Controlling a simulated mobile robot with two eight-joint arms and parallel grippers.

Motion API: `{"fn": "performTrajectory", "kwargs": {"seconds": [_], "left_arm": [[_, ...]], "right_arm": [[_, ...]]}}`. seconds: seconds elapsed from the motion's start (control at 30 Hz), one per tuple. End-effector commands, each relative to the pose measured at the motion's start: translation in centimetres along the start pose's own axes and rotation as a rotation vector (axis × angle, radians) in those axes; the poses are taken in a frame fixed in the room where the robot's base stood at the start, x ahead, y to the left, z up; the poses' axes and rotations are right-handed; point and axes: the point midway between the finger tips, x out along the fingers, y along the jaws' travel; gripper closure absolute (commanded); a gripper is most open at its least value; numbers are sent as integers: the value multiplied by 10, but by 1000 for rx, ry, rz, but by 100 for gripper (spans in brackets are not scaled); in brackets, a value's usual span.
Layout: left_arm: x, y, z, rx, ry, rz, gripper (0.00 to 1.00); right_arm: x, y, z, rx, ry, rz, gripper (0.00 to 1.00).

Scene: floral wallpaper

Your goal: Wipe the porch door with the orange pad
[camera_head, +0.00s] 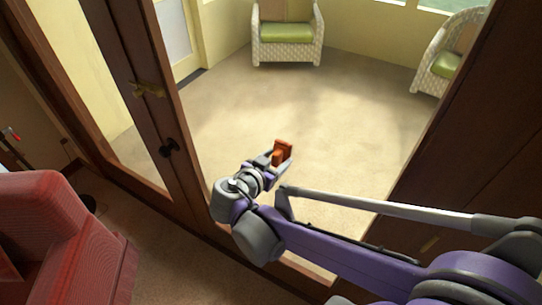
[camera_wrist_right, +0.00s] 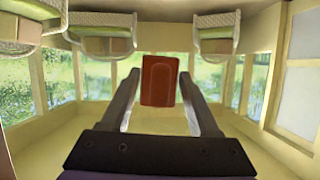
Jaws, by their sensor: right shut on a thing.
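The orange pad (camera_head: 283,152) is a small reddish-orange block. My right gripper (camera_head: 276,159) is shut on it and holds it out in front of the glazed opening. In the right wrist view the pad (camera_wrist_right: 160,82) sits between the tips of the two dark fingers (camera_wrist_right: 159,90). The porch door (camera_head: 150,120) has a dark brown wooden frame, with a brass handle (camera_head: 148,90) and a dark knob (camera_head: 169,148). I cannot tell whether the pad touches glass. My left gripper is out of view.
A red armchair (camera_head: 62,240) stands at the lower left, near the frame. Beyond the opening, a white wicker chair with a green cushion (camera_head: 286,32) and another wicker chair (camera_head: 444,62) stand on beige carpet. The carpet between is clear. Dark wood (camera_head: 480,130) borders the right.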

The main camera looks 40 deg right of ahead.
Motion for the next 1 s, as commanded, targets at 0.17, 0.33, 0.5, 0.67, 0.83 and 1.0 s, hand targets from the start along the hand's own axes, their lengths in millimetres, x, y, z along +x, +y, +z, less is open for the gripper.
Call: {"fn": "performTrajectory", "kwargs": {"seconds": [0.17,0.33,0.5,0.67,0.83,1.0], "left_arm": [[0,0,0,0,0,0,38],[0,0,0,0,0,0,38],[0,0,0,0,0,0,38],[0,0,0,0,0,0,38],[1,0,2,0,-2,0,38],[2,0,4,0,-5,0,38]], "right_arm": [[0,9,-1,0,0,0,83],[1,25,-2,0,0,1,83],[2,34,-3,0,0,0,83],[0,35,-3,0,0,-1,83],[1,26,-2,-1,0,-1,83],[3,11,-2,-1,1,-2,83]]}}
